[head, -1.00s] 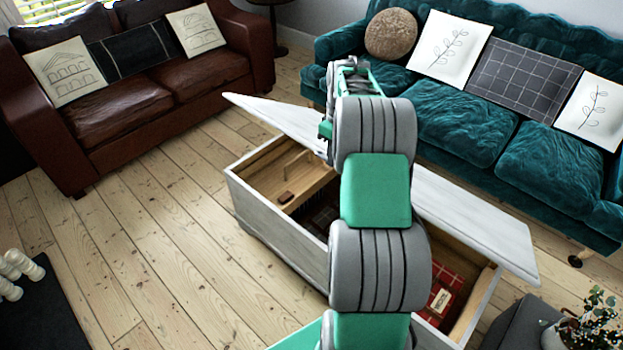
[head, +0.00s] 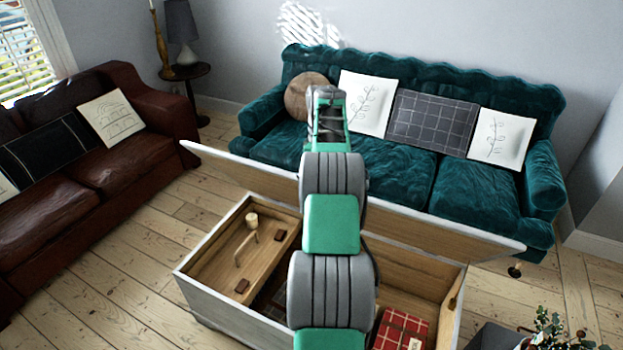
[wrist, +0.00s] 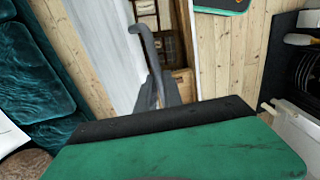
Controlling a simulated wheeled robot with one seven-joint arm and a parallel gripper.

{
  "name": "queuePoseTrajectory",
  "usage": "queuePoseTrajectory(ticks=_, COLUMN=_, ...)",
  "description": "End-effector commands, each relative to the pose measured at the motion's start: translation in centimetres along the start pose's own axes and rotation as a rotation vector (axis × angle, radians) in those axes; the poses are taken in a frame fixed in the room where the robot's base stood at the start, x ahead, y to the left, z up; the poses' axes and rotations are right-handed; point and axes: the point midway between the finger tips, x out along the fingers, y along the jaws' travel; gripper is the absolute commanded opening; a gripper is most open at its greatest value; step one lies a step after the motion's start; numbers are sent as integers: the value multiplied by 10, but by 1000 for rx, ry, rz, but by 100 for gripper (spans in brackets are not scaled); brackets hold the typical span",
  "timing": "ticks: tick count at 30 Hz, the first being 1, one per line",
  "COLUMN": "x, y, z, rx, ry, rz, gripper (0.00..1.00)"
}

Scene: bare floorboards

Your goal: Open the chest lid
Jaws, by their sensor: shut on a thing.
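The chest (head: 232,305) is a white-painted wooden box on the floor in front of me. Its white lid (head: 240,177) is hinged along the far side and stands tilted up, well clear of the box, so the inside shows. The lid also shows in the wrist view as a pale panel (wrist: 108,45). My gripper (wrist: 158,88) is at the lid and shut on it; the exact contact is hard to make out. In the head view my arm crosses the middle of the chest and hides the fingertips and part of the lid.
Inside the chest are a wooden tray (head: 225,262) and a red plaid item (head: 400,328). A teal sofa (head: 390,170) stands close behind the lid. A brown leather sofa (head: 60,200) is at left, a plant (head: 560,335) at lower right. Bare floorboards (head: 130,275) lie left of the chest.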

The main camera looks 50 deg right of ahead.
Motion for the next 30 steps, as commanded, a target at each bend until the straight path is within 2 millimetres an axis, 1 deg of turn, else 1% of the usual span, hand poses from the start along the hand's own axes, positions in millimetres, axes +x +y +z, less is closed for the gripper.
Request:
queuePoseTrajectory(ticks=1, x=8, y=0, z=2, rx=4, ry=-3, rz=-9, gripper=0)
queuePoseTrajectory(ticks=8, x=8, y=-1, z=0, rx=2, ry=-3, rz=-10, gripper=0)
queuePoseTrajectory(ticks=9, x=9, y=-1, z=0, rx=1, ry=-3, rz=-10, gripper=14)
queuePoseTrajectory(ticks=15, x=5, y=-2, z=-2, rx=-2, ry=-2, rz=-5, gripper=30)
queuePoseTrajectory(ticks=16, x=4, y=-2, z=-2, rx=-3, ry=-2, rz=-5, gripper=32)
queuePoseTrajectory(ticks=23, x=2, y=-1, z=-2, rx=-3, ry=-1, rz=-3, gripper=32)
queuePoseTrajectory(ticks=26, x=-8, y=-1, z=-1, rx=-2, ry=0, rz=-2, gripper=32)
queuePoseTrajectory(ticks=29, x=-30, y=0, z=-1, rx=-3, ry=0, rz=-1, gripper=32)
queuePoseTrajectory(ticks=30, x=-43, y=-1, z=-1, rx=-3, ry=0, rz=-1, gripper=32)
